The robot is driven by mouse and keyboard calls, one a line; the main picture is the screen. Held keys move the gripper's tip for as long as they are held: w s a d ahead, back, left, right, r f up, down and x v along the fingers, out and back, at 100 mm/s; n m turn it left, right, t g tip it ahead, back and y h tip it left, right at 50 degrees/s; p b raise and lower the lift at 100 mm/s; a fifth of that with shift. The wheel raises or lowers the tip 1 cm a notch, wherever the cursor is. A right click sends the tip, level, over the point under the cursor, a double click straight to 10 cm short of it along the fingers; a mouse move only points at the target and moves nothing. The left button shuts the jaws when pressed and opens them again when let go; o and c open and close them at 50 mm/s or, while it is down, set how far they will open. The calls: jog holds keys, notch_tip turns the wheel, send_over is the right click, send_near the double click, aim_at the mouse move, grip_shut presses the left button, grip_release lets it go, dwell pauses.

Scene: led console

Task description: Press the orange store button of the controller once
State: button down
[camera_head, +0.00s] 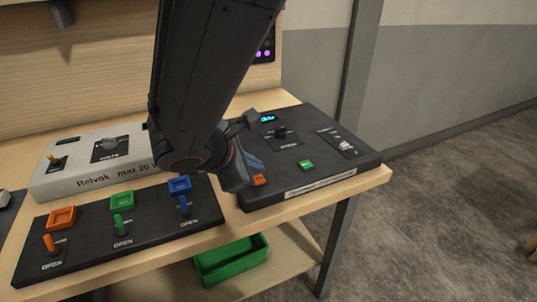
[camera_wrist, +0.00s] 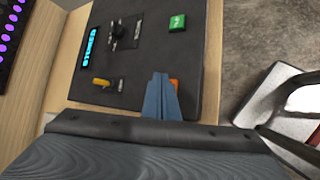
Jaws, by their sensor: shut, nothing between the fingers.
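The controller is a black box (camera_head: 345,172) on the right end of the table, with a blue lit display (camera_head: 268,118), a knob and a green button (camera_head: 306,165). The orange button (camera_head: 259,180) sits near its front left edge, partly hidden by my gripper. My gripper (camera_head: 243,176) is shut and empty, its blue fingers just over or beside the orange button. In the wrist view the blue fingertips (camera_wrist: 160,82) cover part of the orange button (camera_wrist: 174,85). I cannot tell whether they touch it. The green button also shows in the wrist view (camera_wrist: 177,23).
Left of the controller is a black panel with orange (camera_head: 61,217), green (camera_head: 122,201) and blue (camera_head: 179,184) squares and toggle switches. Behind it stands a light grey box (camera_head: 85,180). A green bin (camera_head: 232,262) sits on the lower shelf. Open floor lies to the right.

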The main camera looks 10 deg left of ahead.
jog(key=shift+r+p, duration=1.8)
jog(key=shift+r, duration=0.7)
jog(key=shift+f, duration=0.1)
jog(key=s+d+f+m+g+y, duration=0.1)
jog(key=s+d+f+m+g, duration=0.1)
jog(key=d+m, duration=0.5)
jog(key=s+d+f+m+g+y, duration=0.1)
jog(key=s+d+f+m+g, duration=0.1)
jog(key=d+m, duration=0.6)
jog(key=s+d+f+m+g+y, duration=0.1)
jog(key=s+d+f+m+g, duration=0.2)
jog(key=d+m, duration=0.4)
jog(key=shift+s+d+f+y, duration=0.3)
jog(key=shift+s+d, duration=0.25)
jog(key=shift+d, duration=2.95)
